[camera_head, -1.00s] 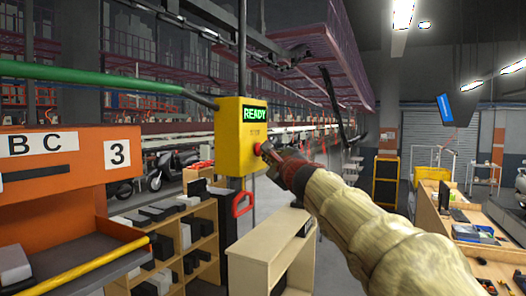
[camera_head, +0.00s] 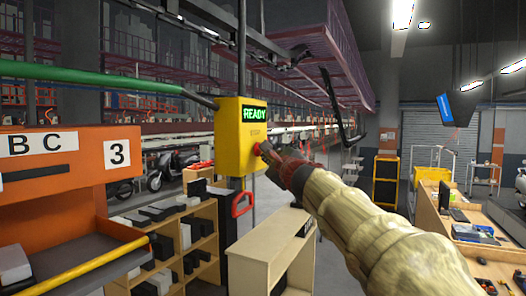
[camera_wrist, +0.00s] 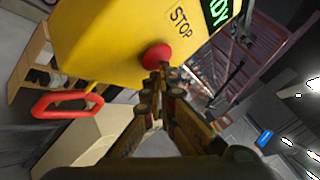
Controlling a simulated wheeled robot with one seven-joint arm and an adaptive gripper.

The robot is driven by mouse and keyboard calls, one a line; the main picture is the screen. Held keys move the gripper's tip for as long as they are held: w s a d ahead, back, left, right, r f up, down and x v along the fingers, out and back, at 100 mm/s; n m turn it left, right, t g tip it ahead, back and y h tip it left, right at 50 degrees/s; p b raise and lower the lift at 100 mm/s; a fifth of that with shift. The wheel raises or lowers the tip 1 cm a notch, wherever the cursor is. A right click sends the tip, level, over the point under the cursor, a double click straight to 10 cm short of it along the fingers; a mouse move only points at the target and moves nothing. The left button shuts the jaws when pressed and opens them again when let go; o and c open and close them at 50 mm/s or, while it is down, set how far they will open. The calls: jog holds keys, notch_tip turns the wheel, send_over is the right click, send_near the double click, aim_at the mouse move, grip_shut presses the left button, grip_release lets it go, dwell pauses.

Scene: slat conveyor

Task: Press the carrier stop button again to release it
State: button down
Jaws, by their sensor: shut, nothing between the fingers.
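The yellow control box (camera_head: 232,140) hangs on a dark post, with a green lit READY display (camera_head: 254,114) on its face. A red stop button (camera_head: 257,149) sits below the display. In the wrist view the red button (camera_wrist: 156,57) sticks out of the yellow face beneath the word STOP (camera_wrist: 180,20). My gripper (camera_head: 268,152) is shut and empty, its fingertips right at the button. In the wrist view the fingertips (camera_wrist: 160,78) overlap the button's lower edge; I cannot tell whether they touch it.
A red loop handle (camera_head: 241,204) hangs below the box. A green pipe (camera_head: 110,80) runs to the box from the left. An orange rack (camera_head: 75,195) stands at left, a wooden shelf (camera_head: 262,248) below. A workbench (camera_head: 470,232) stands at right.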

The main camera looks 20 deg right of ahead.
jog(key=shift+a+r, duration=0.1)
jog(key=shift+a, duration=0.15)
dwell(0.5)
jog(key=s+d, duration=0.1)
jog(key=s, duration=0.1)
jog(key=s+d, duration=0.2)
jog(key=shift+s+d+b, duration=0.2)
jog(key=shift+d+b, duration=0.1)
jog(key=shift+b, duration=0.05)
dwell(0.7)
